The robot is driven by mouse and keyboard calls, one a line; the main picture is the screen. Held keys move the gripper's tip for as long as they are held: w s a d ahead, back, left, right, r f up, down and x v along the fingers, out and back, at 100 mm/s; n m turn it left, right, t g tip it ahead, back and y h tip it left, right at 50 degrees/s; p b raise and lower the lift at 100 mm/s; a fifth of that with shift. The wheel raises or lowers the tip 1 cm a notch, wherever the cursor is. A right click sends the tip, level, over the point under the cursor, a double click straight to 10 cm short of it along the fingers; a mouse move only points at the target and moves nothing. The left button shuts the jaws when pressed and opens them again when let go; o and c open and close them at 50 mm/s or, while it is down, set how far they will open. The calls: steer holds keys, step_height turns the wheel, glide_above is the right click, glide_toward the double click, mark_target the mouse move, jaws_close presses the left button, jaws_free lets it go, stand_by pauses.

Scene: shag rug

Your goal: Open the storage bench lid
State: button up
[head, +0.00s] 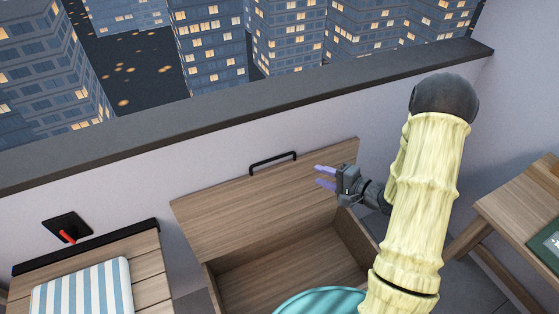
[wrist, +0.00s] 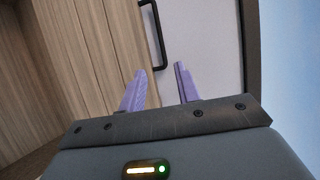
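The storage bench (head: 279,280) stands against the wall with its wooden lid (head: 235,209) raised and leaning back, so its empty-looking interior shows. A black bar handle (head: 273,162) sits at the lid's upper edge. It also shows in the wrist view (wrist: 155,35), ahead of the fingers. My gripper (head: 325,177) is open, with its purple fingers apart and nothing between them. It is just right of the handle, in front of the lid's upper right part, and does not hold the handle. In the wrist view my gripper (wrist: 160,82) points toward the handle end and the pale wall.
A wooden seat (head: 148,245) with a striped cushion (head: 84,290) is at the lower left. A red lever on a black plate (head: 68,229) is on the wall. A wooden table (head: 520,210) stands at right. A dark window ledge (head: 240,107) runs above.

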steer(key=p+x, duration=0.1)
steer(key=x, duration=1.6)
steer(key=shift+w+a+f, duration=0.15)
jaws_close()
